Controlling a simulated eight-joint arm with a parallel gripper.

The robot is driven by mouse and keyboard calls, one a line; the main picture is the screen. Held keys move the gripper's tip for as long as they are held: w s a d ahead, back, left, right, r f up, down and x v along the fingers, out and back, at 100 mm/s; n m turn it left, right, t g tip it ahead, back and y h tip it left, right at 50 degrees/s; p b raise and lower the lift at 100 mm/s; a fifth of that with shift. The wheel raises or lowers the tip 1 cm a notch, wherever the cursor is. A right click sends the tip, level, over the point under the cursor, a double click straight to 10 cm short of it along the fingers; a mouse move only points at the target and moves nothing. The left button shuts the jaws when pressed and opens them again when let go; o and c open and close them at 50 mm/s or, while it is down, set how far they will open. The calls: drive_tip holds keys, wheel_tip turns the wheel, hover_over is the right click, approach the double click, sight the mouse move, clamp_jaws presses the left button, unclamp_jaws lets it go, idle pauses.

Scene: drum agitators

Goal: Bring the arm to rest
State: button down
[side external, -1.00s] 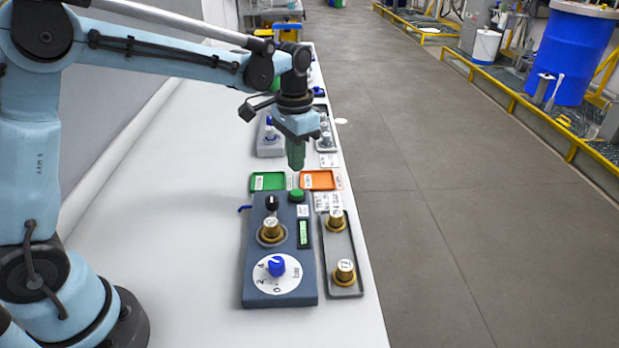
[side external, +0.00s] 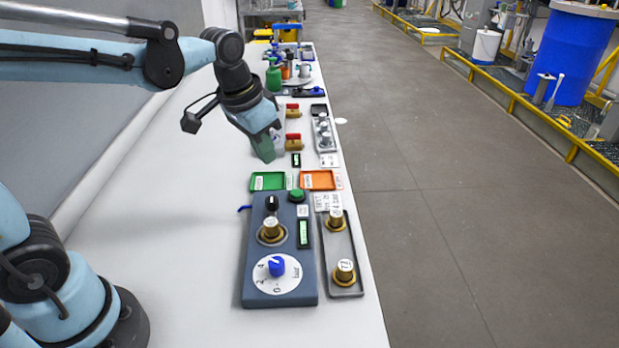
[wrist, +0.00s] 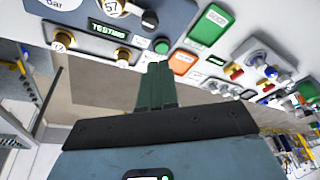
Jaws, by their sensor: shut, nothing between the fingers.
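My gripper (side external: 264,147) is in the air above the white bench (side external: 190,235), behind the green tray (side external: 267,181) and left of the red-handled valves. Its green fingers are together with nothing between them. In the wrist view the shut fingers (wrist: 157,84) point toward the bench edge, with the floor beyond. My arm reaches in from the left and the wrist is tilted. No object hangs from the gripper.
A grey panel (side external: 255,222) with a blue dial and a brass piece stands in front. Beside it a grey tray (side external: 350,282) holds two brass pieces. An orange tray (side external: 317,180) and red-handled valves (side external: 293,141) lie behind. The left bench surface is clear.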

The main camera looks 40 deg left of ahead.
drive_tip(key=s+f+n+t, duration=0.1)
drive_tip(key=s+t, duration=0.2)
drive_tip(key=s, duration=0.4)
drive_tip(key=shift+s+a+f+n+t, duration=0.25)
drive_tip(key=shift+s+f+n+t, duration=0.05)
drive_tip(key=shift+s+f+t, duration=0.1)
idle(3.7)
